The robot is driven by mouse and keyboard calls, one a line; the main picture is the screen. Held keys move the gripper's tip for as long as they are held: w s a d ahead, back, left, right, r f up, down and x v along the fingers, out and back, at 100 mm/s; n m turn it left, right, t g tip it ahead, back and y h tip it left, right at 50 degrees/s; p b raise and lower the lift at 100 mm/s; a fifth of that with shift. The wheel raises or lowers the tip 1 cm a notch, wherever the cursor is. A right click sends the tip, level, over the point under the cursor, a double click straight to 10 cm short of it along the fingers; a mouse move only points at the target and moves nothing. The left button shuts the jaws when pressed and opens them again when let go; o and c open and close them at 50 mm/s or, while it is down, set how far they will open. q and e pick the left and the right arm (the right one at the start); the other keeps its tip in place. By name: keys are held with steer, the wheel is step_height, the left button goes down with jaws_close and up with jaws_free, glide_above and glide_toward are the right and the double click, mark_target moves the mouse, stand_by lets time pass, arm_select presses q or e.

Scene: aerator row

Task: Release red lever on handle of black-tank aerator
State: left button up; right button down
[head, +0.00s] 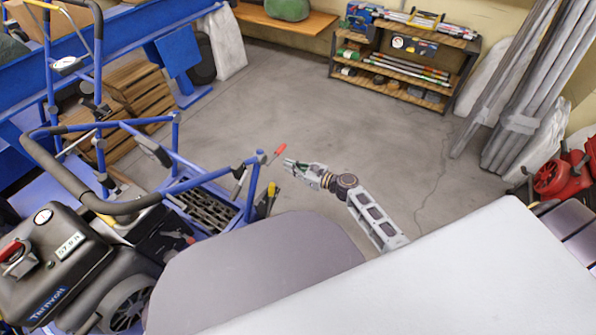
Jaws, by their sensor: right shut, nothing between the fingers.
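The black-tank aerator (60,262) stands at the lower left, with a black padded handle loop (100,207) and a blue frame. A red-tipped lever (279,150) on a thin metal rod sticks out at the right end of the blue frame, near the picture's middle. My right gripper (287,164) is shut and empty, with its tips just below and beside the red lever. I cannot tell whether they touch it. A yellow-tipped lever (271,189) sits just below. My left gripper is not in view.
Another blue-framed machine (97,60) and wooden crates (137,85) stand at the upper left. A shelf (457,42) with tools is at the back. Grey posts (525,90) lean at the right, near red machinery (550,178). The concrete floor (330,110) between is clear.

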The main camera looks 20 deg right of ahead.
mark_target(276, 155)
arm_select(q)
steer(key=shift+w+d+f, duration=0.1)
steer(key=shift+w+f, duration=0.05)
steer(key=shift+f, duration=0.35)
arm_select(e)
steer(key=r, duration=0.1)
steer(key=w+a+r, duration=0.1)
steer(key=r, duration=0.1)
steer(key=shift+w+a+r, duration=0.15)
steer(key=shift+w+r, duration=0.1)
steer(key=shift+r, duration=0.1)
stand_by(0.3)
